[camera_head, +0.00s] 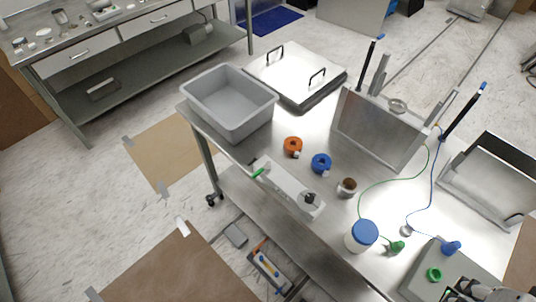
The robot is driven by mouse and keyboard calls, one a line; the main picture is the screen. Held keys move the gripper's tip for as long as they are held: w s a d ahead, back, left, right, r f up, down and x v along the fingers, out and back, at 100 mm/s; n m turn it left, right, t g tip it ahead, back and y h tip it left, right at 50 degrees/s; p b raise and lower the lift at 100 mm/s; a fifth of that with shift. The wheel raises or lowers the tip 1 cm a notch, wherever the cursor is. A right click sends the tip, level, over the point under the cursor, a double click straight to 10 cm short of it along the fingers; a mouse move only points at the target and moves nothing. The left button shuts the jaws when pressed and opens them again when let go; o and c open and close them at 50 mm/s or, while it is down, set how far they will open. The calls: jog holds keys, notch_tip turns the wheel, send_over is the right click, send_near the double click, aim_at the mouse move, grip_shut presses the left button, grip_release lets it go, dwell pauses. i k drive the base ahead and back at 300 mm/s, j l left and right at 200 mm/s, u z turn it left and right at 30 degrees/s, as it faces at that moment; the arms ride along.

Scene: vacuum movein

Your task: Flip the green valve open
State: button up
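Several green parts show, and I cannot tell for sure which one is the green valve. A green ring-like part (434,274) sits on top of a grey box (419,277) at the lower right. A green plug-like piece (397,246) at the end of a green line lies just left of that box. A small green lever-like piece (258,173) sticks out at the left end of a pale bar (284,184) on the table's front edge. My gripper (478,291) is partly in view at the bottom right corner, right of the green ring; its fingers are not clear.
The metal table (335,215) carries a grey bin (228,128), orange (292,146) and blue (321,162) rings, a blue-lidded jar (361,236) and an upright metal plate (379,130). A blue knob-like piece (451,248) is at the grey box's back edge. Thin green and blue lines cross the right side.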

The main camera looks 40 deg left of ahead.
aim_at(268, 163)
jog(key=u, duration=1.9)
jog(key=i+j+z, duration=0.1)
jog(key=i+j, duration=0.25)
